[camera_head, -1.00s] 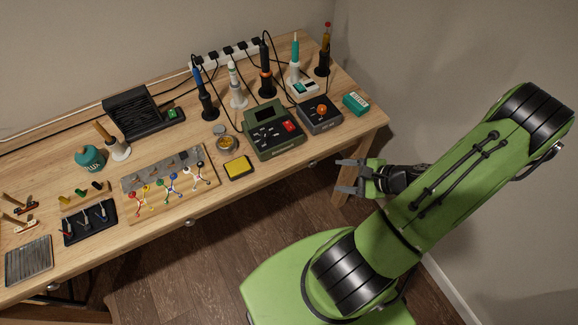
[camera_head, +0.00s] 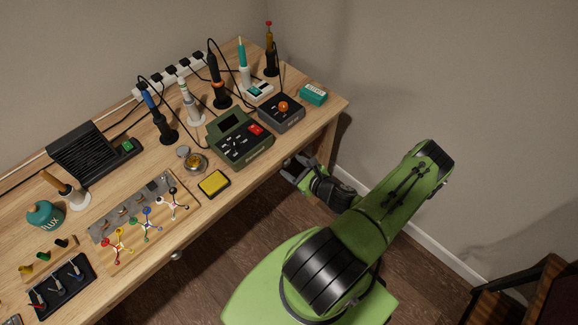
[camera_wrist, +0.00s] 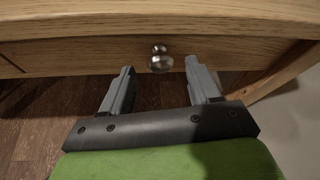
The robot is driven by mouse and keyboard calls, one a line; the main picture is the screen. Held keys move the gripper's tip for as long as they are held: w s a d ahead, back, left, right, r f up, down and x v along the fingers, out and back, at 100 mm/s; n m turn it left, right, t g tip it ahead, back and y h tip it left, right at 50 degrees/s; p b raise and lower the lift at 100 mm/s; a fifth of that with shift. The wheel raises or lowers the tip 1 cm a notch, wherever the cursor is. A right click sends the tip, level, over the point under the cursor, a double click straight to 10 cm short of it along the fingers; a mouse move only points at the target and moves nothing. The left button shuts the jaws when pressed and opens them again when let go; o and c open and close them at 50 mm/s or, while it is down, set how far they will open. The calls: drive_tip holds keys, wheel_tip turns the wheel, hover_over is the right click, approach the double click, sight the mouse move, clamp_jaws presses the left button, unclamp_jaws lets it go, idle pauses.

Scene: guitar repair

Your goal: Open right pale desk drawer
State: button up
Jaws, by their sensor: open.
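The pale wooden desk (camera_head: 325,118) has a drawer (camera_wrist: 100,55) along its front edge, filling the upper part of the wrist view, and this drawer looks shut. Its round metal knob (camera_wrist: 160,60) sits on the drawer front. My gripper (camera_wrist: 163,85) is open and empty, with its two fingers on either side of the knob's line and their tips just below it. In the head view my gripper (camera_head: 288,170) is at the desk's front edge near its right end, where the knob is hidden. Another knob (camera_head: 176,255) shows farther left on the desk front.
A wall stands to the right. Dark wood floor (camera_head: 430,270) is open in front, with brown furniture (camera_head: 535,295) at lower right.

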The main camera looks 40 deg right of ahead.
drive_tip(key=shift+x, duration=1.45)
clamp_jaws()
